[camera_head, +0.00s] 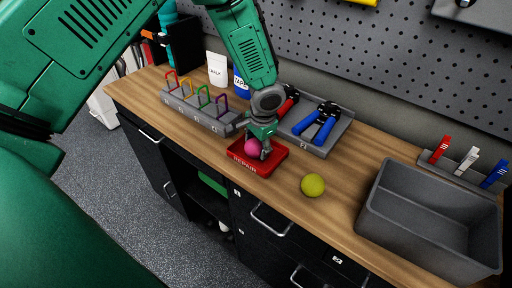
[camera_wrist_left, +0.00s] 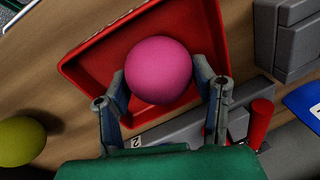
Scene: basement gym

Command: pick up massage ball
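A smooth pink ball (camera_head: 252,147) is at the red tray (camera_head: 276,165) marked REPAIR. My left gripper (camera_head: 259,150) reaches down over the tray with its fingers at the ball. In the left wrist view the pink ball (camera_wrist_left: 158,70) sits between the two fingertips, which appear to touch it on both sides. I cannot tell whether it is clear of the tray floor. A yellow-green ball (camera_head: 313,185) lies on the bench to the right of the tray, and it also shows in the left wrist view (camera_wrist_left: 20,141). My right gripper is not in view.
A grey rack with coloured loops (camera_head: 198,108) stands left of the tray. A grey tray with blue-handled pliers (camera_head: 319,127) is behind it. A deep grey bin (camera_head: 430,215) stands at the right. Bare wooden bench (camera_head: 352,165) lies between. A pegboard wall (camera_head: 400,90) closes the back.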

